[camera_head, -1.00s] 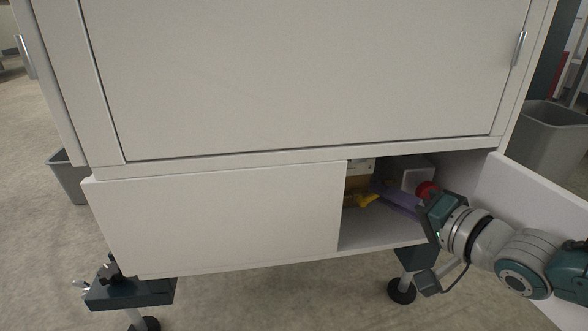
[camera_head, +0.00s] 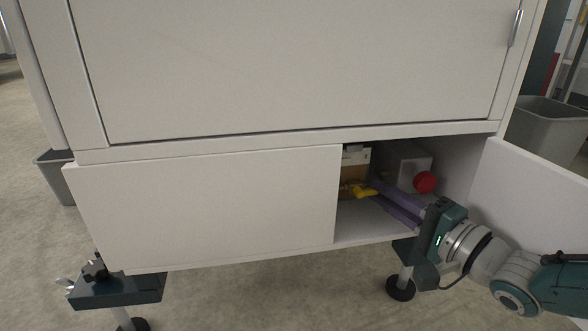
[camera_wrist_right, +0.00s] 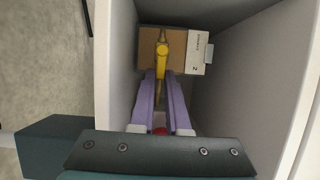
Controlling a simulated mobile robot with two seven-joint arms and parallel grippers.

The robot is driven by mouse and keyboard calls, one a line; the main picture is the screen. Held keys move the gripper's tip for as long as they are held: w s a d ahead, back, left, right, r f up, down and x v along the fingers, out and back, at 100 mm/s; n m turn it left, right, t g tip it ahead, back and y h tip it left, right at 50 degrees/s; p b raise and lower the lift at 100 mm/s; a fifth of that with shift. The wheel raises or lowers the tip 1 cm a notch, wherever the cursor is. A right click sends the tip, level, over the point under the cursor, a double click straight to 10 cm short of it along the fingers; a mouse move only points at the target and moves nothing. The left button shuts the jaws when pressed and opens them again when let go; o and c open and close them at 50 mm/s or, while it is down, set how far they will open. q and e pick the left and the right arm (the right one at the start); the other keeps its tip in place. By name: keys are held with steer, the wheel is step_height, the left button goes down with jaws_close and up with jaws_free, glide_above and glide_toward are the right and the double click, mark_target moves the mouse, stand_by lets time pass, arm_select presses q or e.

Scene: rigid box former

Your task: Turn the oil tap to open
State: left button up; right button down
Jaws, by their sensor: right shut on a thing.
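The oil tap's yellow handle (camera_head: 365,191) is inside the open lower compartment of the white cabinet, in front of a tan panel (camera_wrist_right: 149,50). It also shows in the right wrist view (camera_wrist_right: 162,62), lengthwise between the fingers. My right gripper (camera_head: 375,188) reaches in from the right with its long purple fingers, and their tips are shut on the handle. In the right wrist view the fingertips (camera_wrist_right: 162,75) lie on both sides of the handle's near end. The tap body behind is partly hidden. My left gripper is in neither view.
A red knob (camera_head: 425,182) on a grey box (camera_head: 407,170) is just right of the fingers. The open door (camera_head: 530,200) stands to the right, close to my right arm. The closed white panel (camera_head: 205,210) bounds the opening on the left.

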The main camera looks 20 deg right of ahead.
stand_by(0.3)
steer(key=c, duration=0.9)
jaws_free()
